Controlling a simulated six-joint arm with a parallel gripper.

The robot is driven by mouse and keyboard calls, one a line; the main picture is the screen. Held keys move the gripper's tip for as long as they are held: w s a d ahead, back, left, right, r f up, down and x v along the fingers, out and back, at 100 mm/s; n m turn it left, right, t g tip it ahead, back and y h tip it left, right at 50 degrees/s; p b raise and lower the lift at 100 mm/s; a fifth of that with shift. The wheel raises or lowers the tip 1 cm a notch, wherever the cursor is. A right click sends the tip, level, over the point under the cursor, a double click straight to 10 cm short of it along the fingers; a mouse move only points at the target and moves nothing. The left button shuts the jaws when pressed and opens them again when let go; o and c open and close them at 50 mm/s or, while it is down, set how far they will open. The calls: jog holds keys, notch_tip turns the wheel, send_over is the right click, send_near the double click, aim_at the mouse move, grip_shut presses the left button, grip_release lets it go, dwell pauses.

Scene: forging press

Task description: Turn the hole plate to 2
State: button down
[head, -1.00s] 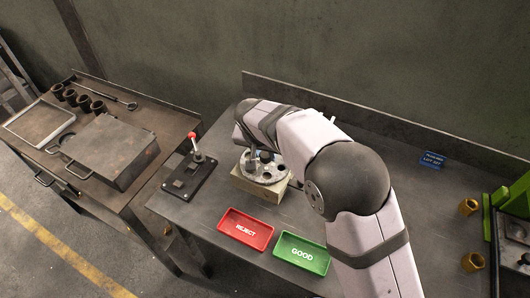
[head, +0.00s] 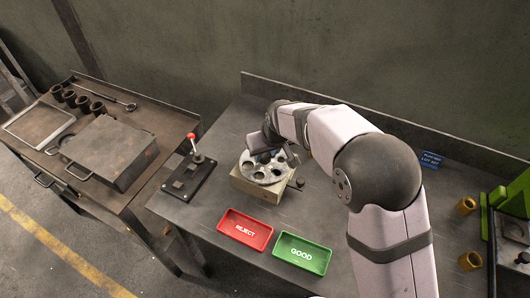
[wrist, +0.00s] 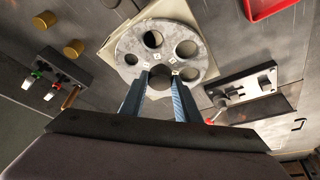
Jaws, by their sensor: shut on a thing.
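The hole plate (head: 252,170) is a round grey metal disc with several round holes of different sizes, lying flat on a beige block (head: 262,191). In the wrist view the hole plate (wrist: 170,30) shows small white marks around its middle, too small to read. In the head view my gripper (head: 265,153) covers the plate's back part.
A red REJECT tray (head: 245,230) and a green GOOD tray (head: 302,253) lie in front of the block. A red-knobbed lever unit (head: 190,176) stands to its left.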

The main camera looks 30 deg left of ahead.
aim_at(273, 169)
jog(key=n+g+b, duration=0.1)
jog(key=n, duration=0.2)
jog(key=shift+w+f+y+b, duration=0.1)
jog(key=shift+w+y+b, duration=0.05)
jog(key=shift+y+b, duration=0.2)
jog(key=shift+n+b, duration=0.35)
jog(key=shift+n, duration=0.15)
jog(key=shift+g, duration=0.3)
jog(key=c, duration=1.3)
grip_release()
jog(key=shift+d, duration=0.1)
jog(key=shift+c, duration=0.2)
jog(key=shift+r, duration=0.2)
jog(key=b+v, duration=0.2)
jog(key=v, duration=0.5)
jog(key=shift+d, duration=0.15)
